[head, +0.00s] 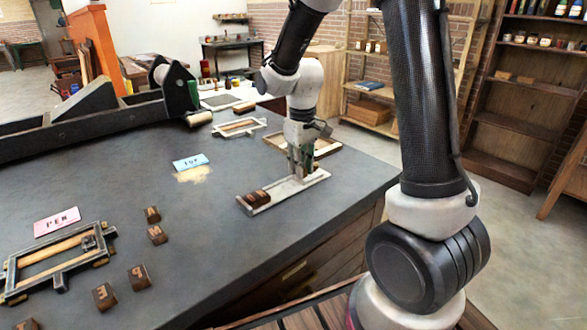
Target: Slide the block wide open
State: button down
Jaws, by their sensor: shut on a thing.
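A long pale tray (286,196) lies on the dark worktop, running from lower left to upper right. Brown type blocks (257,197) sit together at its near left end. My gripper (301,173) points down over the right part of the tray. It is shut on a small upright block (308,168) on the tray, which is mostly hidden by the fingers. A stretch of bare tray shows between the type blocks and my gripper. How far the block can travel is not clear from this view.
Loose letter blocks (157,235) lie left on the worktop (200,255), near a metal frame (60,258) and a pink PEN card (57,218). A blue card (190,161) lies by pale powder. A wooden tray (325,147) stands behind my gripper. A press (90,115) stands back left.

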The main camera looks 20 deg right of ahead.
jog(key=c, duration=1.6)
grip_release()
jog(key=shift+o, duration=0.2)
notch_tip(320, 180, up, 12)
jog(key=s+d+r+m+t, duration=0.1)
jog(key=s+d+r+t, duration=0.1)
jog(key=s, duration=0.9)
jog(key=s+d+r+m+t, duration=0.2)
jog(key=s+d, duration=0.3)
jog(key=s, duration=0.6)
jog(key=shift+r+m, duration=0.25)
jog(key=shift+m, duration=0.05)
